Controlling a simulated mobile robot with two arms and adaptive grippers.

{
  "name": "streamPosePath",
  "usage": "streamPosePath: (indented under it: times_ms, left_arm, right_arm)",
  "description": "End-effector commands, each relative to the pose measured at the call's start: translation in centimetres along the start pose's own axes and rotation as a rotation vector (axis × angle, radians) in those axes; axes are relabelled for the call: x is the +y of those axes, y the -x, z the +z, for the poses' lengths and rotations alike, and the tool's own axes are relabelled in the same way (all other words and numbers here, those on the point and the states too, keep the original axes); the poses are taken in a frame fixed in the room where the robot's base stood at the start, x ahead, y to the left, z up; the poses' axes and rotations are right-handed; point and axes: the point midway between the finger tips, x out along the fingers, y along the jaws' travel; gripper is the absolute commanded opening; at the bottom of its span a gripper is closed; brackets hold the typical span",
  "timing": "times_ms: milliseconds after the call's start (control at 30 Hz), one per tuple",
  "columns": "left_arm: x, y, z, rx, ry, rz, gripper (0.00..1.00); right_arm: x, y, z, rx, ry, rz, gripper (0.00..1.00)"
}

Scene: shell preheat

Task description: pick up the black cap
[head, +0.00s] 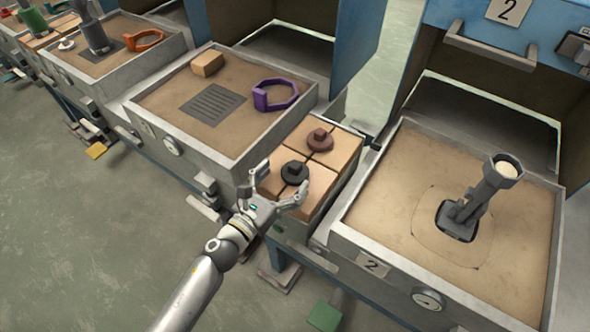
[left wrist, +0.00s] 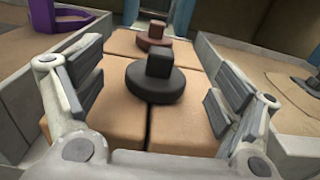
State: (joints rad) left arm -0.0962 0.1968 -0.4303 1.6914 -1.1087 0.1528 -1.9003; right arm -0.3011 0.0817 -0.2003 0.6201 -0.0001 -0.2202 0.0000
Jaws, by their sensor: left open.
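The black cap (head: 294,171) is a round dark disc with a square knob on top. It sits on tan blocks (head: 318,187) in a narrow bay between two sand-filled trays. My left gripper (head: 275,184) is open just in front of the cap. In the left wrist view the cap (left wrist: 155,78) stands upright between and beyond the two open fingers (left wrist: 158,100), with no finger seen touching it. A brown-red cap (head: 320,140) of like shape sits behind it on the blocks, also in the left wrist view (left wrist: 153,38). My right gripper is not in view.
The left tray (head: 160,125) holds a grate, a tan block (head: 207,63) and a purple ring-shaped clamp (head: 275,95). The right tray (head: 350,236) holds a dark grey upright fitting (head: 480,197). Raised tray walls flank the bay. An orange clamp (head: 145,39) lies farther left.

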Motion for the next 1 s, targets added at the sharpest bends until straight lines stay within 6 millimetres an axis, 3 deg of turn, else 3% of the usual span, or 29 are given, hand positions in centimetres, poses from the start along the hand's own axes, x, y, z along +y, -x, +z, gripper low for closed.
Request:
streamPosePath:
  times_ms: [300,633,1000]
  left_arm:
    - [-0.1,-4.3,0.2,-0.002,0.001,0.000,0.89]
    - [-0.1,-5.0,0.2,-0.001,0.001,0.000,0.89]
    - [-0.1,-4.9,0.2,-0.001,0.001,0.000,0.41]
  right_arm:
    - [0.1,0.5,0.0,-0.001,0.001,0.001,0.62]
    - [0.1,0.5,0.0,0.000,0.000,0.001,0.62]
    - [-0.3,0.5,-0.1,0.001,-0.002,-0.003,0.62]
